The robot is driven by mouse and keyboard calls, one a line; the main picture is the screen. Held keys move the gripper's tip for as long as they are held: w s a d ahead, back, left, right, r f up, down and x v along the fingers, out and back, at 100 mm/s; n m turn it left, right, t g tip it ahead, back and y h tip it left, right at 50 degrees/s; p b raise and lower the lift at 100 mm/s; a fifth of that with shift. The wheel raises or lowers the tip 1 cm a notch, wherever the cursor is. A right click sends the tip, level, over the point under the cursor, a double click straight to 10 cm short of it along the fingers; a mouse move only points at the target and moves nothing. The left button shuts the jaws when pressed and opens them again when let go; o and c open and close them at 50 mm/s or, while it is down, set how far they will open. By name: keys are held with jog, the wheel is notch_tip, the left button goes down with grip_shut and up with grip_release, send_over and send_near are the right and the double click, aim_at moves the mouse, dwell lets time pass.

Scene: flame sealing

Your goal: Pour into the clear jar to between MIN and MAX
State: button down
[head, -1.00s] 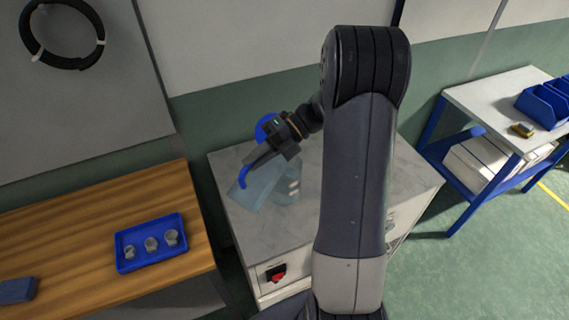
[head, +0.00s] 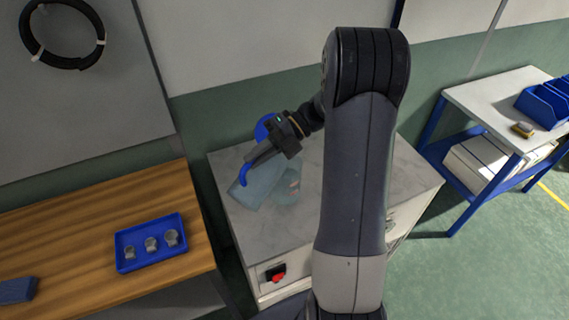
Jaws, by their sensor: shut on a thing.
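My gripper (head: 262,153) is shut on the blue handle (head: 245,173) of a see-through, pale blue jug (head: 262,186). The jug looks tilted, above the grey worktop (head: 245,236). The clear jar (head: 289,188) is just right of the jug, partly behind it, and stands on the worktop. Faint marks show on the jar's side, but MIN, MAX and the liquid level are too small to read. I cannot tell whether liquid is flowing or whether jug and jar touch.
A round blue thing (head: 265,127) shows behind my gripper. A red switch (head: 277,274) is on the cabinet front. At the left, a wooden bench (head: 80,230) bears a blue tray (head: 127,264) with three small grey pieces. A white-topped table (head: 482,98) with blue bins is at the right.

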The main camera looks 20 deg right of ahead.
aim_at(250, 181)
jog(key=shift+w+d+r+y, duration=0.2)
jog(key=shift+w+d+r, duration=0.1)
jog(key=shift+d, duration=0.2)
jog(key=shift+w+d+r+y, duration=0.15)
jog(key=shift+w+d+y, duration=0.1)
jog(key=shift+d, duration=0.2)
dwell(1.4)
jog(key=a, duration=0.1)
jog(key=s+a+f+h, duration=0.2)
jog(key=shift+a, duration=0.25)
jog(key=shift+s+a+f+n+t+h, duration=0.1)
jog(key=shift+f+n+t+h, duration=0.2)
jog(key=shift+f+h, duration=0.15)
jog(key=shift+s+a+f+h, duration=0.3)
jog(key=shift+a+f, duration=0.1)
jog(key=shift+a, duration=0.05)
jog(key=shift+f, duration=0.25)
jog(key=shift+a+h, duration=0.15)
jog(key=shift+h, duration=0.15)
dwell(0.7)
